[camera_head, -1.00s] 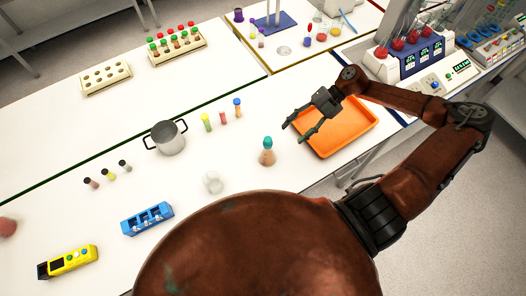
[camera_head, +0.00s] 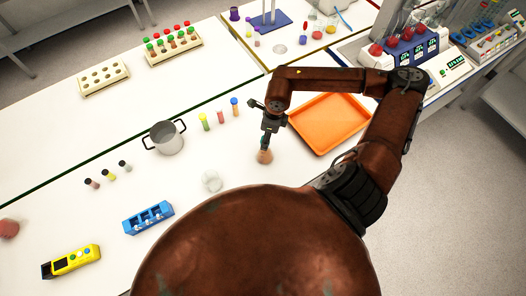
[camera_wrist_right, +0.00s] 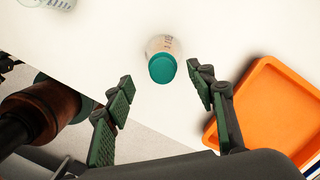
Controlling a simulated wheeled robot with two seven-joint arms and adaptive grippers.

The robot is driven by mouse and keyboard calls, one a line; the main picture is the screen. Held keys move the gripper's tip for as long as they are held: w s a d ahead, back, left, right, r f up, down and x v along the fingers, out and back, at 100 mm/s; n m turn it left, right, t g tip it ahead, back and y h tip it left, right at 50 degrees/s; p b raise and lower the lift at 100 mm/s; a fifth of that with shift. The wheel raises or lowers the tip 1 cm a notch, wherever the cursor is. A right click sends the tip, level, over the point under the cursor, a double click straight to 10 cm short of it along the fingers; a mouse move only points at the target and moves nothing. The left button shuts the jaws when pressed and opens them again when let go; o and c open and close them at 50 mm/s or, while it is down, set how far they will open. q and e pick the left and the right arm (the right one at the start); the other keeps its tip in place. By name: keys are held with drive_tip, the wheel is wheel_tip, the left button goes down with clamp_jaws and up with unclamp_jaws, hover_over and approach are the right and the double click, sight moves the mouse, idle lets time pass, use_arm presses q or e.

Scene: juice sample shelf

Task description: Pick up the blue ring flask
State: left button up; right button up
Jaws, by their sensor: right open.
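A small flask with a brownish-orange body (camera_head: 265,157) stands upright on the white table; my right gripper hides its top in the head view. In the right wrist view its teal cap (camera_wrist_right: 162,68) faces the camera, with a clear, printed body behind it. I cannot make out a separate blue ring. My right gripper (camera_head: 269,135) points down over this flask. In the wrist view the right gripper (camera_wrist_right: 158,92) is open and empty, and the flask lies ahead of the gap between its fingers. My left gripper is not in view.
An orange tray (camera_head: 353,115) lies just right of the flask. A clear glass vessel (camera_head: 211,182) stands to its lower left. A metal pot (camera_head: 165,138), small coloured vials (camera_head: 220,118) and a blue rack (camera_head: 148,217) stand farther left. The table around the flask is mostly clear.

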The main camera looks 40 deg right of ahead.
drive_tip(key=f+p, duration=0.1)
drive_tip(key=f, duration=0.1)
drive_tip(key=f+p, duration=0.1)
drive_tip(key=f, duration=0.3)
drive_tip(key=shift+w+f+p, duration=0.15)
drive_tip(key=shift+w+p, duration=0.25)
drive_tip(key=shift+f, duration=0.55)
drive_tip(key=shift+c, duration=0.7)
clamp_jaws()
drive_tip(key=shift+w+r, duration=0.1)
